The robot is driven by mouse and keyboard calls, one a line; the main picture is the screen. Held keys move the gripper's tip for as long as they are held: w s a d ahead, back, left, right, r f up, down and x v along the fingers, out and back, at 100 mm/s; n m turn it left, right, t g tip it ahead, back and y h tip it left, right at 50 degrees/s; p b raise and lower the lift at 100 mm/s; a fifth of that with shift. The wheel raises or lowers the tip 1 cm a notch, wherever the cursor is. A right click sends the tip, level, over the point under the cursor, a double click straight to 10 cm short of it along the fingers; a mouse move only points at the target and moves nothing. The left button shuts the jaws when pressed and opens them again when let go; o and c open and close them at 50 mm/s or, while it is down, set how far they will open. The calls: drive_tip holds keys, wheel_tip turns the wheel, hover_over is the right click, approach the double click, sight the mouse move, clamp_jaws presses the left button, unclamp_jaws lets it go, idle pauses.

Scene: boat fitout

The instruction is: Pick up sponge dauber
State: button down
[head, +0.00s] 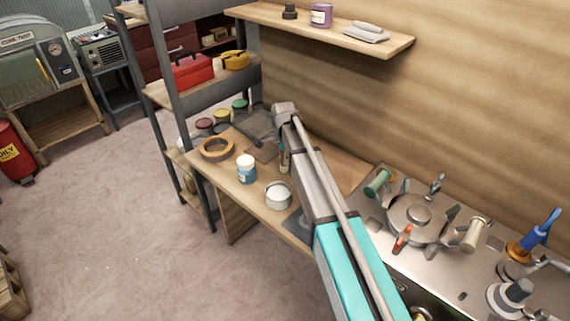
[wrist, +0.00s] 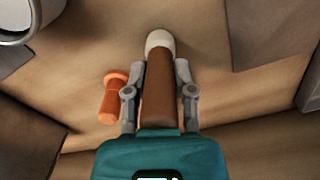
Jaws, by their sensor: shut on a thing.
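The sponge dauber (wrist: 160,85) has a brown handle and a rounded off-white tip. In the wrist view it lies between the two grey fingers of my gripper (wrist: 158,90), which are shut on its handle. The tip sticks out past the fingertips. In the head view my gripper (head: 284,165) is low over the wooden bench at the end of my arm, and I cannot clearly make out the dauber there. I cannot tell whether the dauber still touches the bench.
An orange handled thing (wrist: 112,97) lies close beside my left finger. On the bench are a white-lidded blue jar (head: 246,170), a white pot (head: 278,195), a tape roll (head: 216,149) and several paint tins. A shelf (head: 330,35) hangs above; a metal worktop (head: 450,262) is at right.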

drive_tip(key=shift+r, duration=0.1)
drive_tip(key=shift+r+p, duration=0.9)
drive_tip(key=shift+p, duration=0.15)
drive_tip(key=s+d+r+p, duration=0.3)
drive_tip(key=s+r+p, duration=0.8)
drive_tip(key=s, duration=0.2)
drive_tip(key=shift+s, duration=0.35)
drive_tip(key=shift+d, duration=0.2)
